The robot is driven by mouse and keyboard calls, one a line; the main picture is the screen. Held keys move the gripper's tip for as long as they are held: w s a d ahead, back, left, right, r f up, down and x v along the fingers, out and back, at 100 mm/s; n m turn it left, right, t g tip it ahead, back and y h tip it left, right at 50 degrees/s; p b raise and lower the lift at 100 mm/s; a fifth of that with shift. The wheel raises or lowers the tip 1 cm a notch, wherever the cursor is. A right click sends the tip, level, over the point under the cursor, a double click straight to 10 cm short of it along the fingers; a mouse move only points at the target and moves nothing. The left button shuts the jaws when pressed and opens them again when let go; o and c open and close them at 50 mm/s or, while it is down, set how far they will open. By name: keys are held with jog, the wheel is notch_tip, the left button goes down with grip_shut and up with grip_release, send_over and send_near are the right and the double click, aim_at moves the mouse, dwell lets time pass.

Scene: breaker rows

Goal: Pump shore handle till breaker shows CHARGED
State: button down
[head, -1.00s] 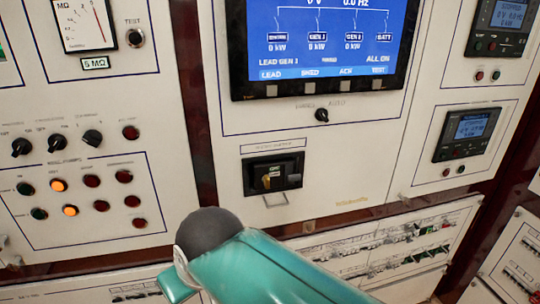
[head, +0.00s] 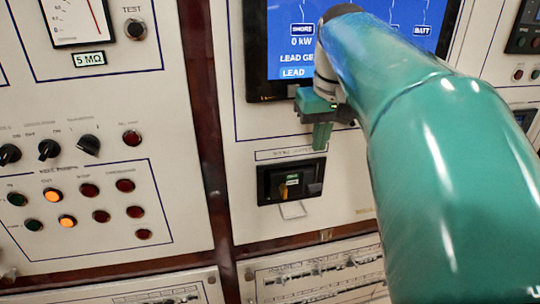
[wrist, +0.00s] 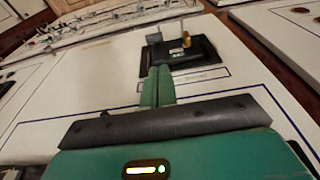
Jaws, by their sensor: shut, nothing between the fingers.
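The shore breaker (head: 264,186) is a black unit set in the white panel below the blue screen. It has a dark grey handle (head: 314,188) at its right side, a small yellow part and a small greenish label too small to read. A pale metal tab hangs beneath it. My gripper (head: 321,146) is shut and empty, just above the breaker in the head view, fingers pointing down. In the wrist view the shut green fingers (wrist: 157,88) point at the breaker (wrist: 180,52); I cannot tell whether they touch it. The handle also shows there (wrist: 153,38).
The blue screen (head: 287,50) is partly hidden behind my arm. To the left is a panel with knobs (head: 49,149) and lamps, two lit orange (head: 67,221). A lower panel (head: 310,285) with rows of small breakers runs below. The panel around the shore breaker is otherwise flat.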

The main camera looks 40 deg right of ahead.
aim_at(315, 188)
jog(key=x, duration=0.6)
jog(key=d+x, duration=0.1)
jog(key=x, duration=0.2)
jog(key=shift+s+f, duration=0.25)
